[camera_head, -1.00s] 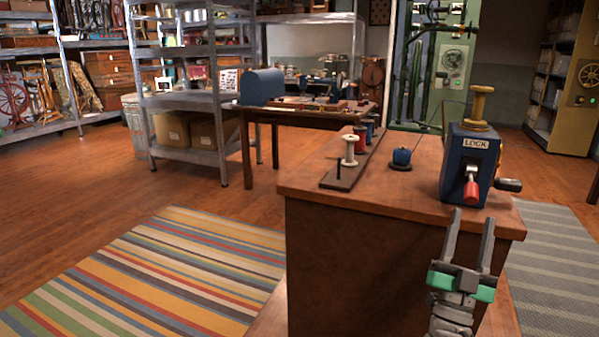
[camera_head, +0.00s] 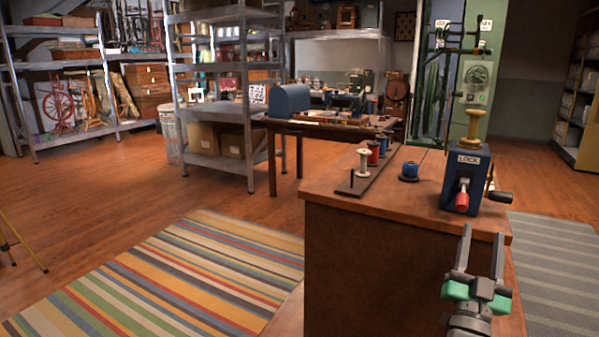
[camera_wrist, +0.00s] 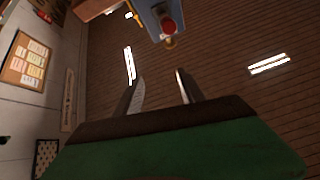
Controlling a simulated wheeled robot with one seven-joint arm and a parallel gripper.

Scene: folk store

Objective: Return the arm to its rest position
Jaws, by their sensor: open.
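My gripper (camera_head: 482,238) is at the lower right in the head view, in front of the near edge of the wooden workbench (camera_head: 410,212). Its two fingers point up and stand apart with nothing between them. In the wrist view my gripper (camera_wrist: 160,88) also shows open and empty, with the ceiling behind it. The blue winder box (camera_head: 466,180) marked LOCK stands on the bench beyond the fingers. It has a red-handled lever, a side crank and a yellow spool on top. The box also shows at the top of the wrist view (camera_wrist: 150,12).
A dark strip (camera_head: 350,190) with several spools lies on the bench, with a blue spool (camera_head: 409,171) beside it. A table (camera_head: 300,127) and metal shelves (camera_head: 222,162) stand behind. A striped rug (camera_head: 170,270) lies on open floor at left; a grey rug (camera_head: 560,270) is at right.

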